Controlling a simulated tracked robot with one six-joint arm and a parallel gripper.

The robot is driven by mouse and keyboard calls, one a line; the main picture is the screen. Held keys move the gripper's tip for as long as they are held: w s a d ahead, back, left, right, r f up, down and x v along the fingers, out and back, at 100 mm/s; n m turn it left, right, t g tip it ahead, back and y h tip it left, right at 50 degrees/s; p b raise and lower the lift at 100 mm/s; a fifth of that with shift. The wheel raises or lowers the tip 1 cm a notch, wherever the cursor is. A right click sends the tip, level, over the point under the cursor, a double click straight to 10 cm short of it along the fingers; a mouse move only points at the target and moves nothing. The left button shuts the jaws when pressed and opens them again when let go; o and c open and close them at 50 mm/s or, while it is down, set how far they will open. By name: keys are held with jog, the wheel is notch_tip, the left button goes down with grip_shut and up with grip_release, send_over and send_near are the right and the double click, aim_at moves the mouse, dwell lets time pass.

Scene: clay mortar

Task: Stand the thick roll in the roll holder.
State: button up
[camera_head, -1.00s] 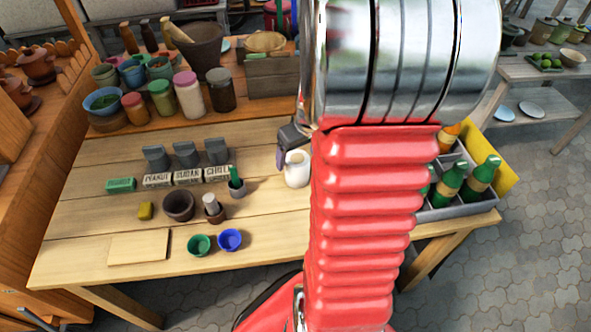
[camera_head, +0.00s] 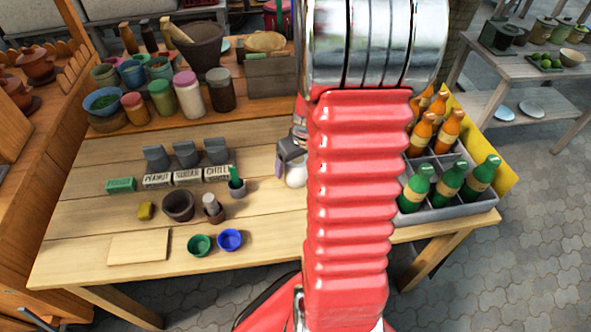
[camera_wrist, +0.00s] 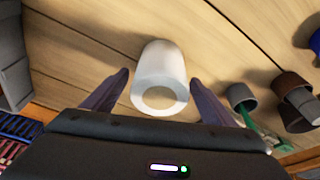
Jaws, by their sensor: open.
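The thick white roll (camera_head: 297,177) stands on the wooden table, partly hidden behind my gripper and arm. It also shows in the wrist view (camera_wrist: 160,72), with its round end facing the camera. My gripper (camera_wrist: 160,78) is open, with one dark finger on each side of the roll and gaps still visible. In the head view my gripper (camera_head: 291,152) is mostly hidden by my red arm. A small grey cup with a green item in it (camera_head: 237,190) and a small cup with a pale upright cylinder (camera_head: 214,212) stand to the left. I cannot tell which thing is the roll holder.
A dark brown bowl (camera_head: 178,206), green cup (camera_head: 199,245) and blue cup (camera_head: 230,240) stand left of the roll. Labelled blocks (camera_head: 188,177) stand behind them. A grey crate of bottles (camera_head: 440,212) is at the right. The table's front left holds a flat board (camera_head: 139,247).

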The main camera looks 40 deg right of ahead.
jog(key=shift+x, duration=1.1)
jog(key=shift+c, duration=0.2)
jog(key=c, duration=1.3)
jog(key=shift+r, duration=0.1)
jog(key=shift+r, duration=4.95)
